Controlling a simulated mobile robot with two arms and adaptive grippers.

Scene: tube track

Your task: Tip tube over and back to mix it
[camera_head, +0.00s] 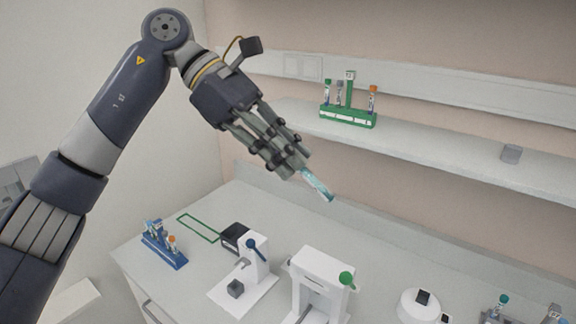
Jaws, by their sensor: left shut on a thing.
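My left gripper (296,170) is shut on a tube (318,185). The tube is slim, with a pale teal end showing. It is tilted, its visible end pointing down and to the right, in the air above the bench. The rest of the tube is hidden between the fingers. My right gripper is not in view.
On the bench are a blue rack (165,245) with tubes, a green outlined rectangle, and white devices (318,266). Air around the tube is clear.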

